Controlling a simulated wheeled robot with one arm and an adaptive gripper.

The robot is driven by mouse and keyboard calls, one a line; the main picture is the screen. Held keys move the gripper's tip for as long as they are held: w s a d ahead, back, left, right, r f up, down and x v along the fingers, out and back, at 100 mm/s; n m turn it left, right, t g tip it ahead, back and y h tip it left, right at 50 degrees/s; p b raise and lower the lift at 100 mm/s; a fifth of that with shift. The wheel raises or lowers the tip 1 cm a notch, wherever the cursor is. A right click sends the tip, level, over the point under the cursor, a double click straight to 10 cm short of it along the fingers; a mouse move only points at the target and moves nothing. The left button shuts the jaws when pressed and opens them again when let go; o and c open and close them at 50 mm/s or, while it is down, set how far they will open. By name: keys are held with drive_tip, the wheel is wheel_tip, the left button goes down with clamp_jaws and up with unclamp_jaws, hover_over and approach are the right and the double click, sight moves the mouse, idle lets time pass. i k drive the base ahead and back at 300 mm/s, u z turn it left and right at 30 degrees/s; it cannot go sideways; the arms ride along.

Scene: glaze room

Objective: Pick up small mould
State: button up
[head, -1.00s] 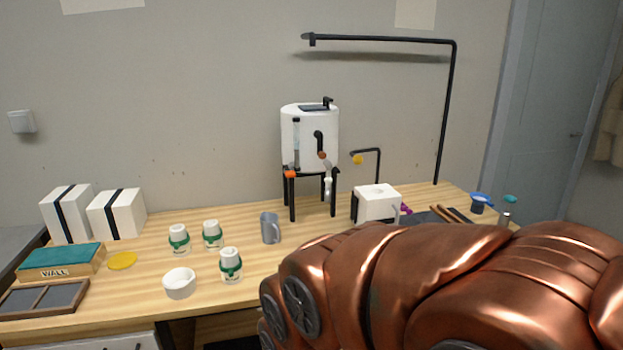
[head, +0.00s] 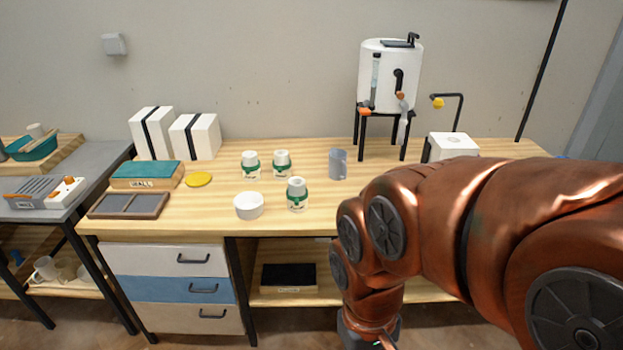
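Two white blocks with black straps, which look like moulds, stand upright side by side at the back left of the wooden table. The right one (head: 195,137) looks slightly smaller than the left one (head: 152,133). Which is the small mould I cannot tell for sure. My copper-coloured arm covers the right front of the table.
A white bowl (head: 248,206), several green-banded jars (head: 297,195) and a grey mug (head: 338,163) stand mid-table. A white tank (head: 388,75) is behind.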

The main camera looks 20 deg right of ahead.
sight(302, 206)
drive_tip(key=u, duration=0.05)
drive_tip(key=k, duration=0.5)
drive_tip(key=z, duration=0.6)
drive_tip(key=i, duration=0.8)
drive_tip(key=u, duration=1.7)
